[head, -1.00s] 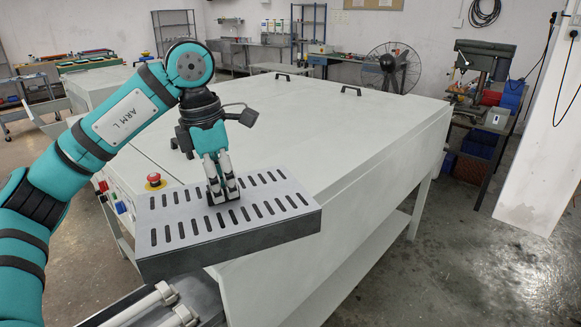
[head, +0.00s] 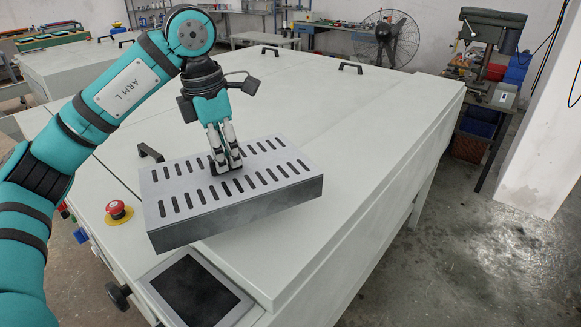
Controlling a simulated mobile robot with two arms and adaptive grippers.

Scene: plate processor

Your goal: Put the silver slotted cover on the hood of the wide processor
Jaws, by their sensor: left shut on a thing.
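The silver slotted cover (head: 285,192) is a flat box-like lid with two rows of dark slots. My left gripper (head: 227,168) points down and is shut on the middle of the cover's top. The cover is roughly level and shows over the front part of the wide processor's pale hood (head: 330,125). I cannot tell whether its underside touches the hood. My right gripper is out of view.
A red emergency button (head: 116,209) and a dark screen (head: 195,288) are on the processor's front. Black handles (head: 350,67) stand on the hood. A drill press (head: 490,45) and a fan (head: 385,40) stand beyond. The hood's right side is clear.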

